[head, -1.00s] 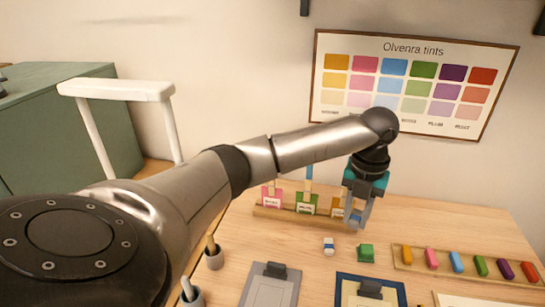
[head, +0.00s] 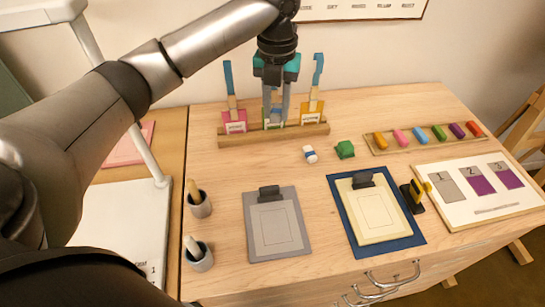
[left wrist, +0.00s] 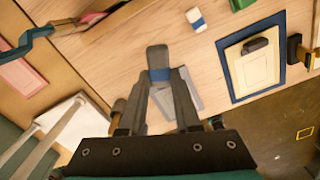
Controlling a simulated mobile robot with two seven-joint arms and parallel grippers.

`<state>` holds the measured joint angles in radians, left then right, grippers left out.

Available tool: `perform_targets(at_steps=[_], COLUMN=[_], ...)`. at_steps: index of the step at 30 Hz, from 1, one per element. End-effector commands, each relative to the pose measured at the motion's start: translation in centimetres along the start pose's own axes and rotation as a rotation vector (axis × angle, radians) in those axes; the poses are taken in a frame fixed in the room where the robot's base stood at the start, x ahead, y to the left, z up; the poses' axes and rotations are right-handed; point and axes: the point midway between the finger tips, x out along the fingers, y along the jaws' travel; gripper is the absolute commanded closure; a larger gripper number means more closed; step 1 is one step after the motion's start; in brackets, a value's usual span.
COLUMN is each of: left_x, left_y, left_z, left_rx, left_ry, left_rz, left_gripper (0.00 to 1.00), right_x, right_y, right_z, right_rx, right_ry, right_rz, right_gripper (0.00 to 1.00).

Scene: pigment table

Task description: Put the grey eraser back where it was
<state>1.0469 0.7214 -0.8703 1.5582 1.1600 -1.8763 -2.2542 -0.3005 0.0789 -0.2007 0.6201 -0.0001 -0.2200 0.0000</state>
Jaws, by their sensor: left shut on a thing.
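My left gripper (head: 275,112) hangs in front of the middle of the wooden rack, fingers pointing down. In the left wrist view its two fingers (left wrist: 160,78) are closed on a grey block with a blue band, which looks like the grey eraser (left wrist: 157,58). In the head view the eraser is mostly lost among the fingers and the blue shapes behind. A white eraser with a blue band (head: 310,154) lies on the table beside a green block (head: 345,149); the white one also shows in the left wrist view (left wrist: 196,20). My right gripper is not in view.
The rack (head: 232,138) holds upright brushes and colour labels. A grey clipboard (head: 260,245), a blue board with a cream pad (head: 350,238), two pots (head: 200,262) and a tray of coloured sticks (head: 374,149) surround a bare table patch (head: 300,182).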

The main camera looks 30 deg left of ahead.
Motion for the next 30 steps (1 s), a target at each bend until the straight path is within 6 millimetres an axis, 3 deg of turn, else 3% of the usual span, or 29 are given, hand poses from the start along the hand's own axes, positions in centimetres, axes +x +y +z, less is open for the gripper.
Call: perform_targets(at_steps=[3,9,17,24,30], left_x=[3.7,8.2,10.5,14.7,15.5], left_y=[0.1,0.0,0.0,0.0,0.0], left_z=[-0.1,-0.1,-0.1,-0.1,0.0], left_rx=[-0.001,-0.001,0.000,0.000,0.000], left_ry=[0.005,0.003,0.001,0.002,-0.002], left_rz=[0.002,0.000,0.000,0.000,0.000], left_gripper=[1.00,1.00,1.00,1.00,1.00], right_x=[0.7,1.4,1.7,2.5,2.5], right_y=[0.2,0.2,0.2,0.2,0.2], right_z=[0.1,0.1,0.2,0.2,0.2], right_rx=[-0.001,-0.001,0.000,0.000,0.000], right_ry=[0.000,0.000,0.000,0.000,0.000], right_rz=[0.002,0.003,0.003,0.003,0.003], right_gripper=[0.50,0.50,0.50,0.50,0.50])
